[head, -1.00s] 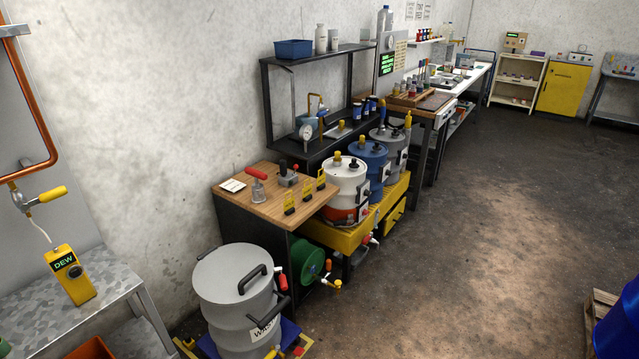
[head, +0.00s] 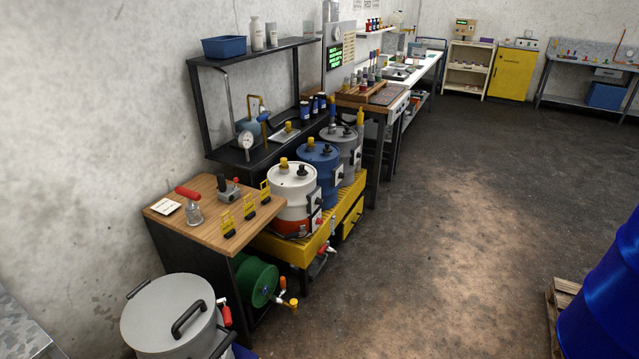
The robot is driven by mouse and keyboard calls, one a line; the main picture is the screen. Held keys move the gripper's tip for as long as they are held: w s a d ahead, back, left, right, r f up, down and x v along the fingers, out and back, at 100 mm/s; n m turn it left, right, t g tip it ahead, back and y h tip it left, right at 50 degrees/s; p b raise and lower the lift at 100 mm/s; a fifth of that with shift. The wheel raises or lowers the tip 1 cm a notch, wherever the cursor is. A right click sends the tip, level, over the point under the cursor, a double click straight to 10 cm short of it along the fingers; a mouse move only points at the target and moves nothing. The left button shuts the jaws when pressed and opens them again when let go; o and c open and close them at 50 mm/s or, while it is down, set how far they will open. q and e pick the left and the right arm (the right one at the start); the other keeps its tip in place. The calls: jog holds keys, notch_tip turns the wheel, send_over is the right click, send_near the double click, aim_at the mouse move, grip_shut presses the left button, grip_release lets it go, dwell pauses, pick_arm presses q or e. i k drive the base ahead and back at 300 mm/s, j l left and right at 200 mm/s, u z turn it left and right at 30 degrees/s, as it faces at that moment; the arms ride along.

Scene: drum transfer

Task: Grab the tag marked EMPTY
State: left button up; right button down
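Several small yellow tags stand in black bases on the wooden bench top in the head view: a front one (head: 227,223), a middle one (head: 249,207) and a rear one (head: 265,192). They are in a row near the bench's right edge. Their lettering is too small to read, so I cannot tell which one is marked EMPTY. Neither of my grippers is in view.
The wooden bench (head: 185,233) also bears a red-handled tool (head: 191,205) and a white card (head: 167,208). White (head: 291,190) and blue (head: 317,170) drums stand beside it on a yellow pallet. A grey lidded drum (head: 165,315) is in front. Open floor lies right.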

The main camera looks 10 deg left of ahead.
aim_at(265, 198)
jog(key=i+l+z, duration=0.2)
jog(key=i+z, duration=0.15)
jog(key=i, duration=0.55)
jog(key=i+z, duration=0.35)
jog(key=i, duration=0.55)
jog(key=i+u, duration=0.3)
jog(key=i, duration=0.2)
jog(key=i+l+u, duration=0.3)
jog(key=i, duration=0.2)
jog(key=j, duration=0.1)
